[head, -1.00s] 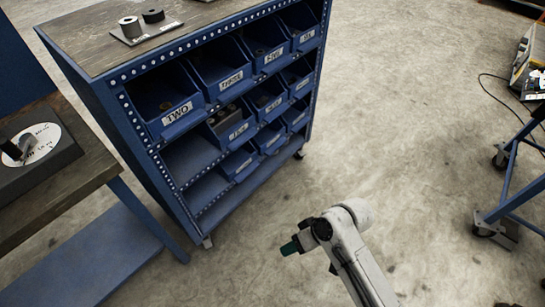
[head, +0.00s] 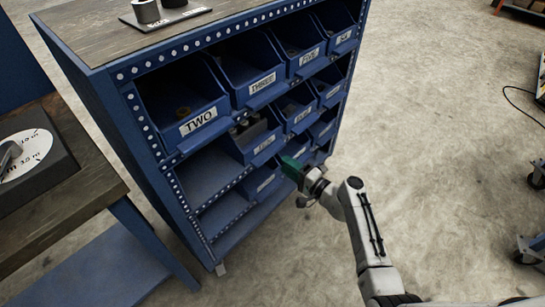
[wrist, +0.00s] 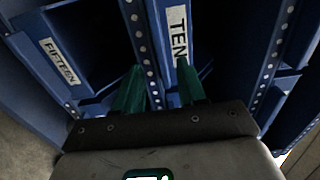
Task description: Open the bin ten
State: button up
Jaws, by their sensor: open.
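The bin with the TEN label (wrist: 178,35) is a blue bin with a white label, close ahead in the wrist view. My gripper (wrist: 158,88) has two teal fingers, apart with nothing held between them. The right finger lies just below the end of the TEN label in the picture; whether it touches the bin I cannot tell. In the head view my gripper (head: 291,168) is at the lower rows of the rack, covering part of a bin front. Which bin there is ten is too small to read.
A bin labelled FIFTEEN (wrist: 62,60) is at the left in the wrist view. The blue rack (head: 130,140) also holds bins TWO (head: 197,122) and THREE (head: 262,84) on top. A wooden table (head: 85,185) stands at left.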

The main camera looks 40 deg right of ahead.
aim_at(272, 156)
jog(key=w, duration=0.7)
jog(key=shift+w+a+b, duration=0.1)
jog(key=shift+a+b, duration=0.1)
jog(key=shift+b, duration=0.2)
grip_shut()
